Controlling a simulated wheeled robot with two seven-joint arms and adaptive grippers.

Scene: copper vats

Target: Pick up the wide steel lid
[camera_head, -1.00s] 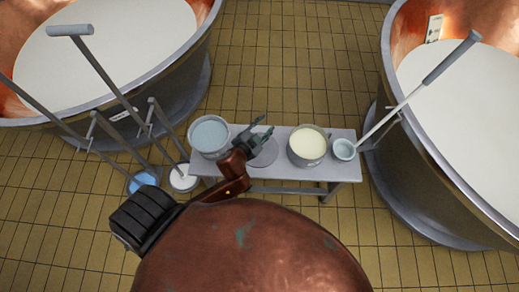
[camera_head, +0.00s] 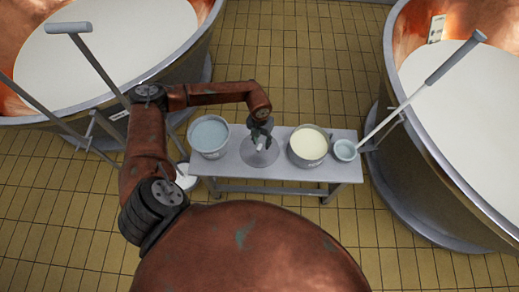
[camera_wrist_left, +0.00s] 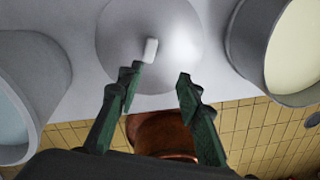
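The wide steel lid (camera_head: 259,160) lies flat on the grey bench between two pots. It is a round grey disc with a small pale knob, and it also shows in the left wrist view (camera_wrist_left: 178,32). My left gripper (camera_head: 261,141) is over the lid, pointing down. In the left wrist view its green fingers (camera_wrist_left: 160,73) are spread apart with nothing between them, and the knob (camera_wrist_left: 150,50) lies just beyond the left fingertip. The gripper hides part of the lid in the head view. My right gripper is not in view.
The bench (camera_head: 228,170) also holds a pot of bluish liquid (camera_head: 209,134) left of the lid, a pot of cream liquid (camera_head: 309,146) close on its right, and a small cup (camera_head: 345,150). Large copper vats (camera_head: 172,80) stand at both sides, with long-handled tools leaning there.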

